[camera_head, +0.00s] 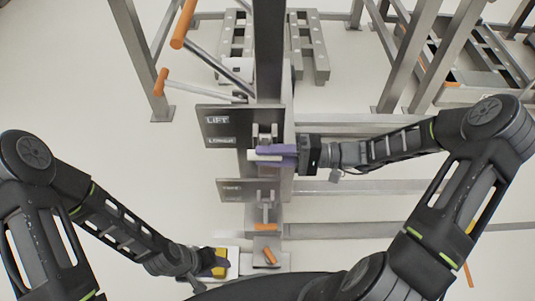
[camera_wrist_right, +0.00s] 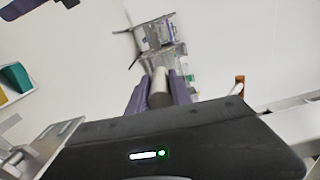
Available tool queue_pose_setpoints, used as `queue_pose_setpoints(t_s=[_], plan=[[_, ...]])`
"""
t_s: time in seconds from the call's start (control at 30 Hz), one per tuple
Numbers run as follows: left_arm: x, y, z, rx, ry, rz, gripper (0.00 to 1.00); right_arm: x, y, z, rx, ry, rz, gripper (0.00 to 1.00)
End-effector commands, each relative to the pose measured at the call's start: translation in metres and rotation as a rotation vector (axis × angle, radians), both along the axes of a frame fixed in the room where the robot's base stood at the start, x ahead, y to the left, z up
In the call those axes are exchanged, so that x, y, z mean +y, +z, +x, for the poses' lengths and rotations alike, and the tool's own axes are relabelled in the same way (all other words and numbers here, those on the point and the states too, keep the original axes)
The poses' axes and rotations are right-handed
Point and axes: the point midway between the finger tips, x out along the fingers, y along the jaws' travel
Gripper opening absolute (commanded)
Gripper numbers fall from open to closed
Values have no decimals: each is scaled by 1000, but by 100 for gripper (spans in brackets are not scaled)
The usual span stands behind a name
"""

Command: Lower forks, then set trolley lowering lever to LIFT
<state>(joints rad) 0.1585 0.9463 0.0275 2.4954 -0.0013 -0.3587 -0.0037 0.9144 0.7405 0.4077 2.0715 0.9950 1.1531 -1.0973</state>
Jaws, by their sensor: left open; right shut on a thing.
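The trolley's upper plate (camera_head: 222,126) bears the labels LIFT, above, and LOWER, below. The lowering lever (camera_wrist_right: 159,88) is a grey cylinder held between the purple fingers of my right gripper (camera_wrist_right: 159,96) in the right wrist view. In the head view my right gripper (camera_head: 272,152) reaches in from the right and is shut on the lever, whose pale end shows beside the fingers. The lever stands just below the LOWER label. My left gripper (camera_head: 221,262) is open, low in the head view, by the trolley's base. I cannot make out the forks for certain.
A lower labelled plate (camera_head: 240,190) is on the trolley below the lever. Orange-ended handles (camera_head: 161,82) stick out at the upper left. The grey mast (camera_head: 269,50) rises at the top centre. Steel frame legs (camera_head: 397,60) stand at the right. The floor at left is clear.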

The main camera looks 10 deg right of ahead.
Motion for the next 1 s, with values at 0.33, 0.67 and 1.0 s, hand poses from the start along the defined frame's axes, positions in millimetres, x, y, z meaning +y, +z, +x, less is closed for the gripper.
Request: queue_pose_setpoints(t_s=[0.33,0.67,1.0], plan=[[0,0,0,0,0,0,47,-1,2,3,-8,-4,0,38],[0,0,0,0,0,0,47,-1,1,1,-5,-2,0,47],[0,-1,0,0,0,0,47,-32,1,-5,-5,-7,-3,47]])
